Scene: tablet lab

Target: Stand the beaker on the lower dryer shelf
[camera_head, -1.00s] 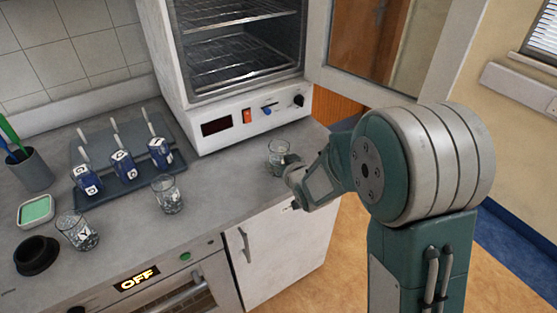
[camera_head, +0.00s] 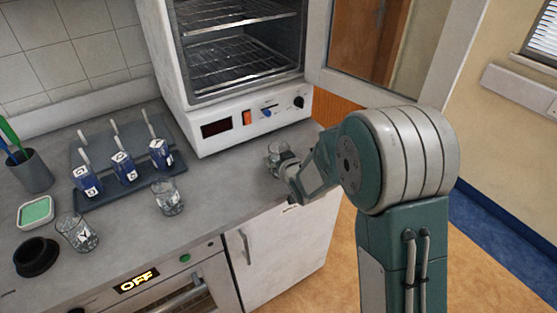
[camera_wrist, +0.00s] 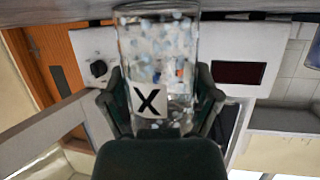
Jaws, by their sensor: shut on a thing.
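A clear glass beaker (camera_head: 277,152) is at the right front of the counter, before the dryer; in the wrist view the beaker (camera_wrist: 158,45) carries a black X on a white label. My gripper (camera_head: 284,165) is shut on it, with one finger on each side of the glass in the wrist view (camera_wrist: 160,98). I cannot tell whether its base touches the counter. The wrist view is upside down. The dryer (camera_head: 250,130) stands open behind the beaker. Its lower wire shelf (camera_head: 240,65) is bare, below an upper wire shelf (camera_head: 235,14).
The dryer door (camera_head: 400,88) is swung open to the right. Two other beakers stand on the counter (camera_head: 225,185), one in the middle (camera_head: 167,197) and one at left (camera_head: 76,232). A dark tray (camera_head: 125,183) holds blue labelled containers. A pen cup and black ring stand at far left.

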